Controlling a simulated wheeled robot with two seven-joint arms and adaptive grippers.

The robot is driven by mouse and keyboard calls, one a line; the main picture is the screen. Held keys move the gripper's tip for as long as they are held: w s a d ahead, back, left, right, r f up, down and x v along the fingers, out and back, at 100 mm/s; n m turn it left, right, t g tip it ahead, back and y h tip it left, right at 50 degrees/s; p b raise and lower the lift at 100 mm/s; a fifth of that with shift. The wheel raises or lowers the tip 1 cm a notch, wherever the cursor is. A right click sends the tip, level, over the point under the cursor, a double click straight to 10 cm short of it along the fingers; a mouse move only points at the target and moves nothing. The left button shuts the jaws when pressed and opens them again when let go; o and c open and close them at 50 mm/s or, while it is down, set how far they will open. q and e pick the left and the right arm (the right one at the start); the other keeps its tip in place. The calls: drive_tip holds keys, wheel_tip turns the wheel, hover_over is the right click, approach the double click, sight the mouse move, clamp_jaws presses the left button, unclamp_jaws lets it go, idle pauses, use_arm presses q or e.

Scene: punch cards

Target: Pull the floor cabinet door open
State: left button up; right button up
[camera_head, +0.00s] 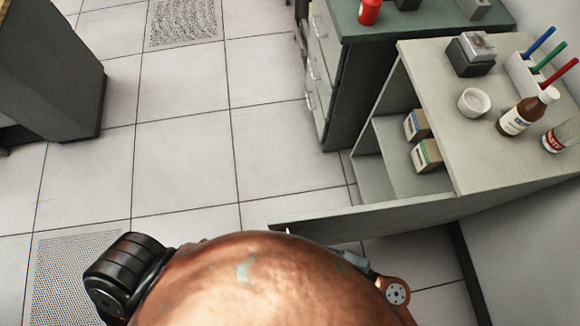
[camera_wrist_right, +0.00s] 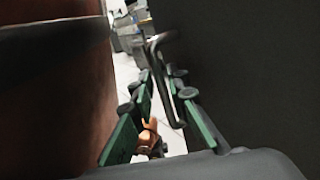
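The grey floor cabinet (camera_head: 480,165) stands at the right in the head view. Its door (camera_head: 370,217) is swung wide open, seen along its top edge, reaching left toward my body. The open front shows a shelf with two small boxes (camera_head: 428,155). In the right wrist view the dark door face (camera_wrist_right: 255,70) fills the right side, with a metal bar handle (camera_wrist_right: 164,85) on it. My right gripper (camera_wrist_right: 159,82) has its green-padded fingers apart, with the handle between them, nearer the right finger. Contact is unclear. My left gripper is not in view.
The cabinet top holds a white cup (camera_head: 474,102), a brown bottle (camera_head: 522,115), a jar, a pen holder and a dark device (camera_head: 471,54). A green-topped drawer unit (camera_head: 405,22) stands behind. Tiled floor (camera_head: 185,120) is clear at left, up to a dark unit (camera_head: 55,75).

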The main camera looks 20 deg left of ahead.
drive_tip(key=d, duration=1.1)
drive_tip(key=shift+s, duration=0.1)
